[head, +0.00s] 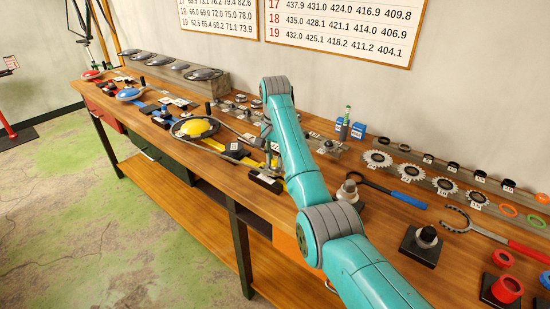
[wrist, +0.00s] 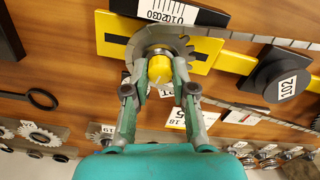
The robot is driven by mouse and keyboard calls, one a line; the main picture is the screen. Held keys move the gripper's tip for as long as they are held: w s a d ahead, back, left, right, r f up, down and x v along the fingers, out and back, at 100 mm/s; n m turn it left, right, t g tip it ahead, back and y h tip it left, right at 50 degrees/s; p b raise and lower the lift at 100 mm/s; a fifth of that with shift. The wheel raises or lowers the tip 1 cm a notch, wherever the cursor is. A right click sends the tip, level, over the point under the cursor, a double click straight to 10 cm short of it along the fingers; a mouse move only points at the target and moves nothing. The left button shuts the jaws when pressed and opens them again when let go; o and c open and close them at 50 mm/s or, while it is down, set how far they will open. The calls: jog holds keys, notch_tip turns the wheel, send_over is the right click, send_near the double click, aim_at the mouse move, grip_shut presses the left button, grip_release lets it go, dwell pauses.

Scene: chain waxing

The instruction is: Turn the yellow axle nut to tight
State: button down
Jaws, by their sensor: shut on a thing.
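The yellow axle nut (wrist: 159,68) shows in the wrist view as a round yellow cap in front of a grey toothed sprocket (wrist: 178,44). Behind them is a flat yellow bar (wrist: 205,52) with a white scale label (wrist: 165,12) above it. My gripper (wrist: 160,82) has one finger on each side of the nut and is shut on it. In the head view my gripper (head: 268,148) is small at the end of the teal arm, over the bench by the yellow parts. I cannot make out the nut there.
A black round knob block labelled 102 (wrist: 282,75) sits on the bar right of the nut. A chain (wrist: 245,105) runs close by. In the head view, a yellow dome (head: 196,127) lies left of my gripper and sprockets (head: 411,172) lie to the right on the wooden bench (head: 290,208).

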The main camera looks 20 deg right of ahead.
dwell(0.3)
jog(key=c, duration=0.9)
grip_release()
jog(key=shift+c, duration=0.2)
jog(key=shift+n, duration=0.3)
